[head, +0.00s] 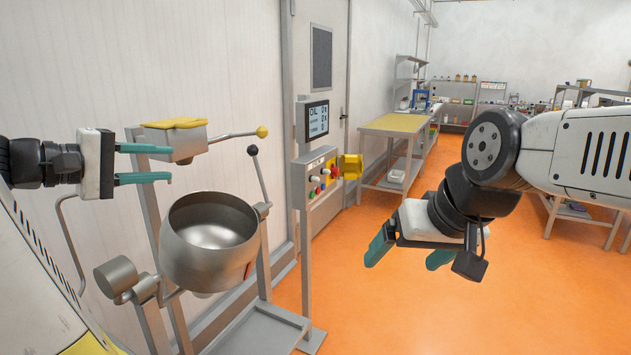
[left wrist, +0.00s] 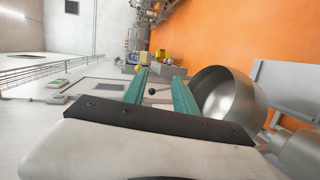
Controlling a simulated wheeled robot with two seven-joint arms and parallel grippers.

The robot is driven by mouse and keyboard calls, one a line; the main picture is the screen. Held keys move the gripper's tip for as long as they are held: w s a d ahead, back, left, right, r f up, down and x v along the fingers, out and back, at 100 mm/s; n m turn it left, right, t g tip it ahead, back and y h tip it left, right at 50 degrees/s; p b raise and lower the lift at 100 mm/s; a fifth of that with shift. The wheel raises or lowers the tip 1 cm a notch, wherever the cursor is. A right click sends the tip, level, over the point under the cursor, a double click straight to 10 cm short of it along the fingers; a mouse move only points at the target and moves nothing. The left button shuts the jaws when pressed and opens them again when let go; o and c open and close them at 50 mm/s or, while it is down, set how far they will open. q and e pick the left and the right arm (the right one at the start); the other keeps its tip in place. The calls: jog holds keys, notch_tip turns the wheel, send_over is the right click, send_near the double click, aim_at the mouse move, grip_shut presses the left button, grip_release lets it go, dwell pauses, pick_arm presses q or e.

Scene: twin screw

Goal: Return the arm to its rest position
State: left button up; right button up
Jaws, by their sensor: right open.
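My left gripper (head: 146,164) comes in from the left edge in the head view. Its two teal fingers are apart with nothing between them, level with the yellow-topped box and above and left of the metal bowl. In the left wrist view, its open fingers (left wrist: 160,92) point toward the machine. My right gripper (head: 408,254) hangs from the raised right arm over the orange floor. Its teal fingers are spread and empty, and it touches nothing.
A steel bowl (head: 209,243) on a stand, a yellow-topped box (head: 175,138) and a lever with a yellow knob (head: 262,132) stand near my left gripper. A control panel (head: 315,178) stands on a post. A yellow-topped table (head: 396,124) is farther back. The orange floor at centre is clear.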

pick_arm(q)
jog(key=s+d+f+m+g+y, duration=0.2)
jog(key=s+d+f+m+y, duration=0.1)
jog(key=s+d+f+m, duration=0.2)
jog(key=s+d+f+m+g+y, duration=0.3)
jog(key=s+d+f+m+y, duration=0.1)
jog(key=d, duration=0.6)
jog(key=s+f+m, duration=0.1)
jog(key=s+f, duration=0.1)
jog(key=s, duration=0.1)
jog(key=shift+s+d+f+g+y, duration=0.25)
jog(key=shift+g+y, duration=0.05)
